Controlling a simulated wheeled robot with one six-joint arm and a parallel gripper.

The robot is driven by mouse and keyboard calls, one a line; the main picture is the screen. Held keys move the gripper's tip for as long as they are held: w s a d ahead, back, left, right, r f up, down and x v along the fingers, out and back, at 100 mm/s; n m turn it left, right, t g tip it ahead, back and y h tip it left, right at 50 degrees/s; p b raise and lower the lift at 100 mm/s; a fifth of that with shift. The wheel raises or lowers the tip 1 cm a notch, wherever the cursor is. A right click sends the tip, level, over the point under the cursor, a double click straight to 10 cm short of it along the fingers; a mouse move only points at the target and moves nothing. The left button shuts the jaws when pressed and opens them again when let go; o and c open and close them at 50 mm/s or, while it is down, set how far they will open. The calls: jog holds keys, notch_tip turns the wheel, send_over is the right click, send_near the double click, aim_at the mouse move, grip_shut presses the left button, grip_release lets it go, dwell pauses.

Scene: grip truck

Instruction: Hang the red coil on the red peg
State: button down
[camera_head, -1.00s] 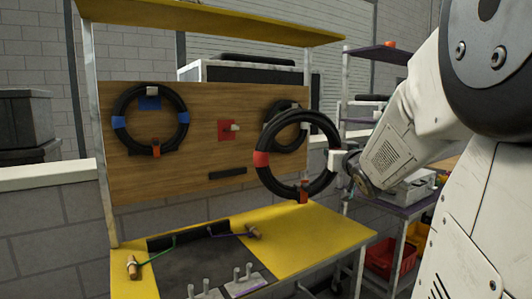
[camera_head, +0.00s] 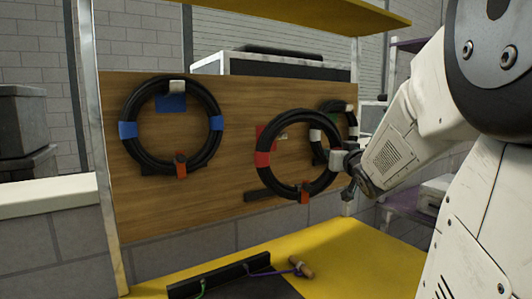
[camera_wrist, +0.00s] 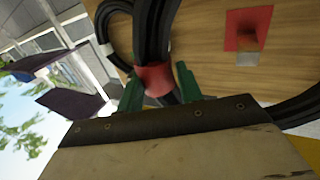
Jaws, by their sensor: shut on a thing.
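The red coil (camera_head: 262,159) is a black ring with red tape on its left and right sides and an orange-red tag at its bottom. My gripper (camera_head: 343,161) is shut on its right side and holds it upright, off the board. In the wrist view the green fingers stand on both sides of the coil's red tape (camera_wrist: 155,78). The red peg (camera_head: 282,137), with a pale tip on a red plate, shows through the ring's opening in the head view. In the wrist view the red peg (camera_wrist: 248,58) is bare, beyond the coil and to the right.
A blue-taped coil (camera_head: 128,130) hangs at the left of the wooden board (camera_head: 230,195). A white-taped coil (camera_head: 352,119) hangs at the right by a green plate, partly behind the held coil. A yellow bench (camera_head: 345,255) with a dark holder and tools lies below.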

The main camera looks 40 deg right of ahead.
jog(key=w+f, duration=0.2)
jog(key=w, duration=0.6)
jog(key=w+f, duration=0.3)
jog(key=w, duration=0.5)
jog(key=shift+d, duration=0.45)
dwell(2.1)
jog(key=shift+f, duration=0.15)
dwell(0.4)
jog(key=c, duration=0.9)
grip_release()
jog(key=shift+o, duration=0.2)
